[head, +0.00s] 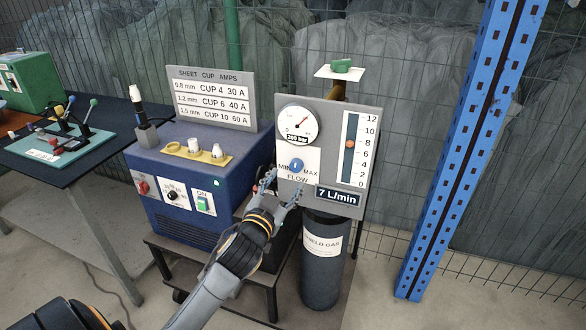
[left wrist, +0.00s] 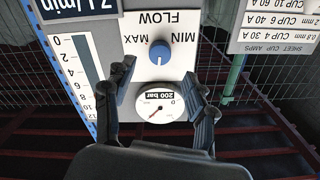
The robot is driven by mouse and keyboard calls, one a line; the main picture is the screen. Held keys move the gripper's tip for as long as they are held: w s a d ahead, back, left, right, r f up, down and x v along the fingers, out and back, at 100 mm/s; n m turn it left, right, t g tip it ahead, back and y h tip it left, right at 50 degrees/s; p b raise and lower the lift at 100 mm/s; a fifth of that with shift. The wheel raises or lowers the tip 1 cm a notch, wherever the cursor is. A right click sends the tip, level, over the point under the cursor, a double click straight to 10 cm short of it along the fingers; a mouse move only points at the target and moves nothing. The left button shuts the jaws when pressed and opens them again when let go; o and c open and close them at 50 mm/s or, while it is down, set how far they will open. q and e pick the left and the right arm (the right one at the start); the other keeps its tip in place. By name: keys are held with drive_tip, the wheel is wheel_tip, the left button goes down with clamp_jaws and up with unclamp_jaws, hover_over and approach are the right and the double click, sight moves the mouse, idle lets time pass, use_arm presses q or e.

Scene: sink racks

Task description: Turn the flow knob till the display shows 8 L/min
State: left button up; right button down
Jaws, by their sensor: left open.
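The blue flow knob (head: 296,166) sits on the grey gas panel (head: 330,112), between the MIN and MAX marks. It also shows in the left wrist view (left wrist: 159,53), upside down, with a pale pointer line. The display (head: 338,196) reads 7 L/min. My left gripper (head: 278,186) is open and empty, just in front of the panel near the knob. In the left wrist view its fingers (left wrist: 163,90) are spread wide, with the knob beyond their tips, apart from them. My right gripper is not in view.
A round gauge (head: 298,124) reads 200 bar above the knob. The shield gas cylinder (head: 322,258) stands below the panel. A blue welding machine (head: 190,180) with a settings sign (head: 211,97) stands to the left. A blue post (head: 472,140) rises at right.

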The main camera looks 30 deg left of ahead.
sight(295, 167)
use_arm(q)
drive_tip(key=x, duration=0.6)
drive_tip(key=shift+p, duration=0.3)
drive_tip(key=shift+s, duration=0.1)
